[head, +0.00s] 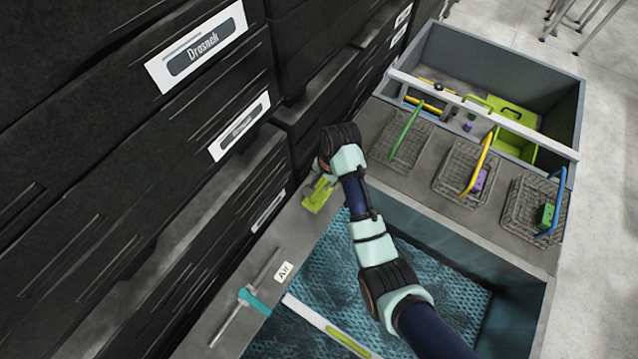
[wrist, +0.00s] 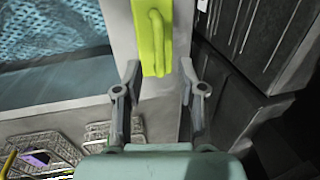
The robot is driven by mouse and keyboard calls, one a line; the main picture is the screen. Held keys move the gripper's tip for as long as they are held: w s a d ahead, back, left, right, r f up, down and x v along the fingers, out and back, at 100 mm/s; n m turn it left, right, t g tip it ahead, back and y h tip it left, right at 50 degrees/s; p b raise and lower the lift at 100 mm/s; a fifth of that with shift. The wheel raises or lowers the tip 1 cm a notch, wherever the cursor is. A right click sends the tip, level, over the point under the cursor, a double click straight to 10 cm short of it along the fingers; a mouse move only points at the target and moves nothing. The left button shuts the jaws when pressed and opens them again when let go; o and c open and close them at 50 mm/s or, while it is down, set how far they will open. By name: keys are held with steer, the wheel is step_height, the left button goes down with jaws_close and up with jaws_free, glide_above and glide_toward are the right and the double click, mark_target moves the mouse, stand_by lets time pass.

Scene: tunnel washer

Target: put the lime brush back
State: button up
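The lime brush (head: 318,195) lies on the grey ledge beside the dark cabinets, its handle side up. In the wrist view the lime brush (wrist: 153,30) shows its raised grip and runs away from my gripper. My gripper (wrist: 160,70) is open, with one finger on each side of the brush's near end. The left fingertip is close to the brush; a gap shows at the right one. In the head view my gripper (head: 324,176) is at the brush, its fingers mostly hidden by the wrist. A white bar with a lime strip (head: 348,342) crosses the basin.
The blue-textured basin (head: 310,255) lies below my arm. A teal clamp-like tool (head: 254,298) is on the ledge near an "Air" label. Three wire baskets (head: 400,140) with coloured handles stand behind the basin. A grey bin (head: 560,95) holds lime items. Dark cabinets (head: 120,150) wall the left.

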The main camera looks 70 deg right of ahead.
steer(key=r, duration=0.3)
steer(key=shift+s+a+r, duration=0.1)
steer(key=shift+s+r, duration=0.1)
steer(key=shift+s, duration=0.15)
steer(key=w+a+r+n+t+h, duration=0.1)
steer(key=w+a+r+n+t, duration=0.2)
steer(key=a, duration=0.4)
steer(key=w+a+r+n+t, duration=0.1)
steer(key=w+a+r+n, duration=0.4)
steer(key=a, duration=0.3)
steer(key=w+a+r+n+t+h, duration=0.1)
steer(key=w+a+r+n, duration=0.1)
steer(key=w+a+n, duration=0.4)
steer(key=s+a+r+n+t+y, duration=0.1)
steer(key=s+a+r+n+t, duration=0.1)
steer(key=a+r, duration=0.3)
steer(key=s+a+r+n+t+y, duration=0.1)
steer(key=a+r, duration=0.5)
steer(key=a, duration=0.7)
steer(key=s+n+t, duration=0.1)
steer(key=n+t, duration=0.1)
steer(key=n, duration=0.1)
steer(key=shift+a+t, duration=0.15)
steer(key=shift+t, duration=0.15)
